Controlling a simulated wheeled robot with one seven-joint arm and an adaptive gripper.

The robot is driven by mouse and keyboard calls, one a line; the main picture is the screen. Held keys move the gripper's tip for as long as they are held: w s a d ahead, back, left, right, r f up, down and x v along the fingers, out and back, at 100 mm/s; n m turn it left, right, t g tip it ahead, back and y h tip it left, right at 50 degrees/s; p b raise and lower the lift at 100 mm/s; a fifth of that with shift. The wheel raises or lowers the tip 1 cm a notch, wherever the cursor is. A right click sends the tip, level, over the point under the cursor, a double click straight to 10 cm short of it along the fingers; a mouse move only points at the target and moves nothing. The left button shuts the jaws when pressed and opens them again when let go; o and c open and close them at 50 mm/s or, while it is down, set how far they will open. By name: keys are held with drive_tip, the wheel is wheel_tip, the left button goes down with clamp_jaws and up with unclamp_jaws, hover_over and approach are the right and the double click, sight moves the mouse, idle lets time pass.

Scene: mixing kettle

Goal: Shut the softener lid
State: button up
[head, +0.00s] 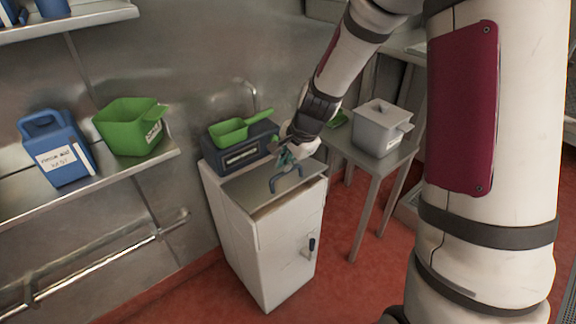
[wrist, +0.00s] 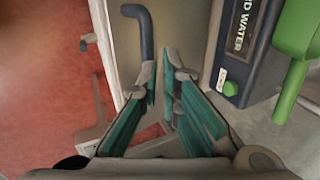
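The softener (head: 270,252) is a white cabinet with a grey lid (head: 250,188) on top. A dark strip shows under the lid's front edge, so the lid looks slightly raised; how far is hard to tell. A blue handle (head: 287,175) stands on the lid; it also shows in the wrist view (wrist: 146,35). My gripper (head: 284,157) is low over the lid at the handle. In the wrist view its teal fingers (wrist: 160,80) are partly open, with a narrow gap between them. The handle runs beside the left fingertip; contact is unclear.
A dark box (head: 240,155) with a green scoop (head: 240,130) stands behind the lid; its label partly reads "WATER" in the wrist view. A shelf (head: 95,190) at left holds a blue jug and green container.

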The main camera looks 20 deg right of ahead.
drive_tip(key=shift+o, duration=0.3)
drive_tip(key=shift+r, duration=0.1)
drive_tip(key=v, duration=1.2)
drive_tip(key=shift+d, duration=0.1)
